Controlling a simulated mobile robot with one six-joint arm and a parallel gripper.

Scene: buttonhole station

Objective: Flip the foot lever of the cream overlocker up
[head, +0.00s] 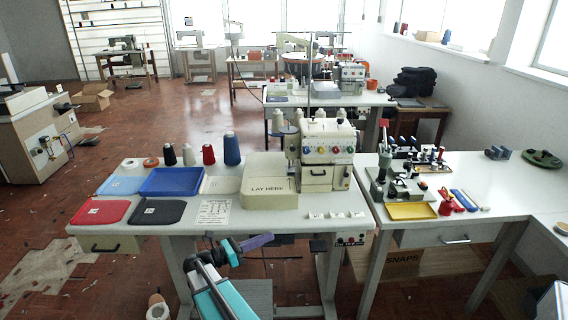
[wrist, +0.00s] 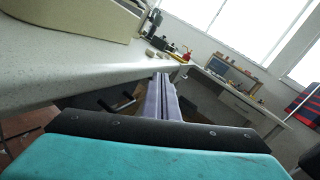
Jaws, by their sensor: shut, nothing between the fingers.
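The cream overlocker (head: 325,154) stands on the grey-white table at the right of its top, its coloured dials facing me. Its foot lever is too small to make out in the head view. My gripper (head: 268,238) is low in the head view, in front of the table's front edge and below the top, apart from the machine. In the wrist view my gripper's purple fingers (wrist: 164,98) lie together, shut and empty, pointing along the table edge. A cream block corner (wrist: 75,18) shows at the upper left there.
A cream box marked LAY HERE (head: 268,193) sits left of the machine. Blue tray (head: 172,182), red pad (head: 100,211) and thread cones (head: 232,149) fill the table's left part. Small white blocks (head: 337,215) lie at the front edge. A second table (head: 470,178) adjoins at right.

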